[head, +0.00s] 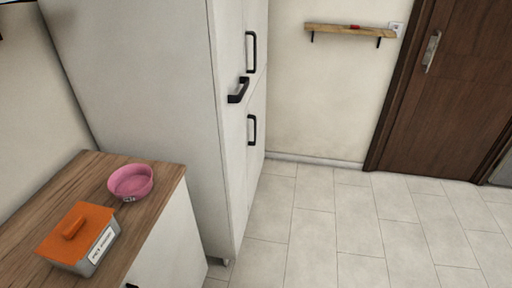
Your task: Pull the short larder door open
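A tall white larder cabinet (150,90) stands at the left of the middle in the head view, its front seen at a steep angle. The doors look shut. I cannot tell from this angle which door is the short larder door. Neither of my grippers is in view.
A wooden counter (150,209) at the lower left bears a pink bowl (131,181) and a grey box with an orange lid (77,232). A wall shelf (350,31) and a brown door (450,95) are beyond. The tiled floor (335,225) is clear.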

